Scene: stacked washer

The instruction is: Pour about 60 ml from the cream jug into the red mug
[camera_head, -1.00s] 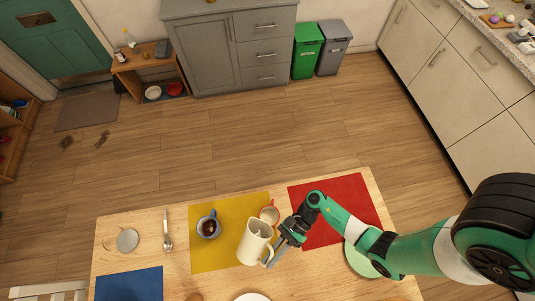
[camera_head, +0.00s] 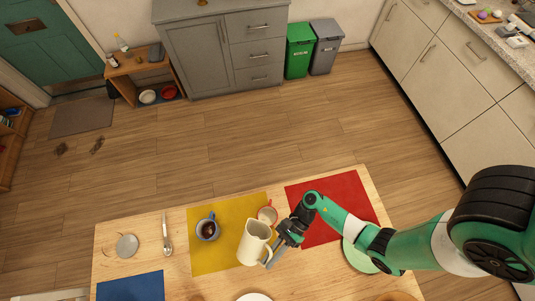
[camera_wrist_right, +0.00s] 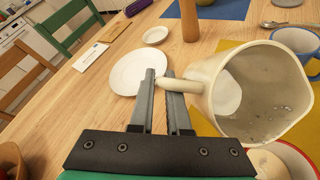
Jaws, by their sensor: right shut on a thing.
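The cream jug (camera_head: 255,243) is off-white and tall, over the right part of the yellow mat in the head view. My right gripper (camera_head: 269,262) is shut on its handle. In the right wrist view, the jug (camera_wrist_right: 262,85) shows its open mouth, with a pale patch deep inside and small spots on the inner wall. The red mug (camera_head: 267,214) stands just behind the jug, red outside with a pale inside. In the right wrist view, its rim (camera_wrist_right: 296,150) shows below the jug's mouth, partly cut off. No stream shows between them. My left gripper is out of view.
A blue mug (camera_head: 208,229) with dark contents stands left of the jug on the yellow mat (camera_head: 225,262). A red mat (camera_head: 335,200) and green plate (camera_head: 358,257) lie to the right. A white plate (camera_wrist_right: 139,73) and wooden cylinder (camera_wrist_right: 189,20) are near the gripper.

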